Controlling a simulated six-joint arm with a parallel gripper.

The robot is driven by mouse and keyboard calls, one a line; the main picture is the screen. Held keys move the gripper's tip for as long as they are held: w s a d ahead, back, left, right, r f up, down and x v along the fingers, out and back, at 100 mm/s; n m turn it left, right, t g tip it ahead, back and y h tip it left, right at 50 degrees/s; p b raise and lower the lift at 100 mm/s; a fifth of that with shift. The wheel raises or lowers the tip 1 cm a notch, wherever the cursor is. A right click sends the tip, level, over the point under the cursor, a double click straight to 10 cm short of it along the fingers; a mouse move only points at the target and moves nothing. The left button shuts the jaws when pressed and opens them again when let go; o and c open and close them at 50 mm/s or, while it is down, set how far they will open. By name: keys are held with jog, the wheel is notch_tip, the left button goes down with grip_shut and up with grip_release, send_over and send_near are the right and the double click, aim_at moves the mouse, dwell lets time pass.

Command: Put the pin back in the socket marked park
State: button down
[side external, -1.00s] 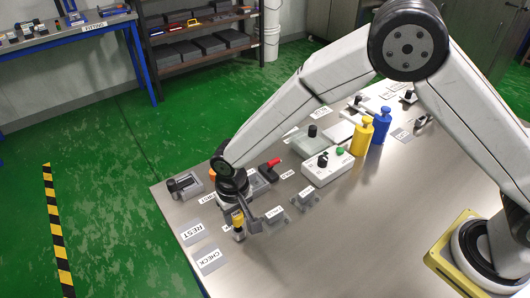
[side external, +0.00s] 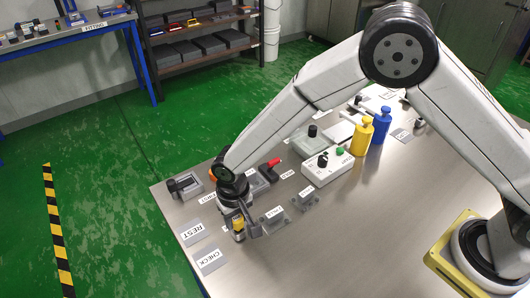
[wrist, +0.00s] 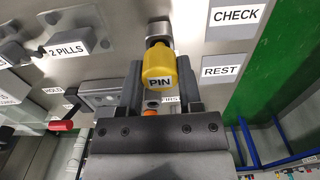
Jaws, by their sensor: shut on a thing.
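The yellow pin (wrist: 158,68), lettered PIN, stands between the two fingers of my gripper (wrist: 159,88) in the wrist view. My gripper is shut on it. A grey metal cylinder (wrist: 159,30) shows just beyond the yellow head; I cannot tell whether it is the pin's shank or a socket. In the side view the yellow pin (side external: 238,222) is upright, low over the table, beside my gripper (side external: 243,219). No park marking is readable; the spot under the pin is hidden, with only a scrap of white label beside it.
CHECK (wrist: 235,16) and REST (wrist: 221,71) plates lie close by, near the table edge. A red-handled lever (side external: 272,163), a white control box (side external: 327,167) and yellow and blue bottles (side external: 362,136) stand farther back.

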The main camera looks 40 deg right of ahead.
aim_at(237, 218)
jog(key=shift+f, duration=0.9)
jog(key=shift+c, duration=1)
grip_release()
jog(key=shift+r, duration=0.2)
jog(key=shift+r, duration=3.75)
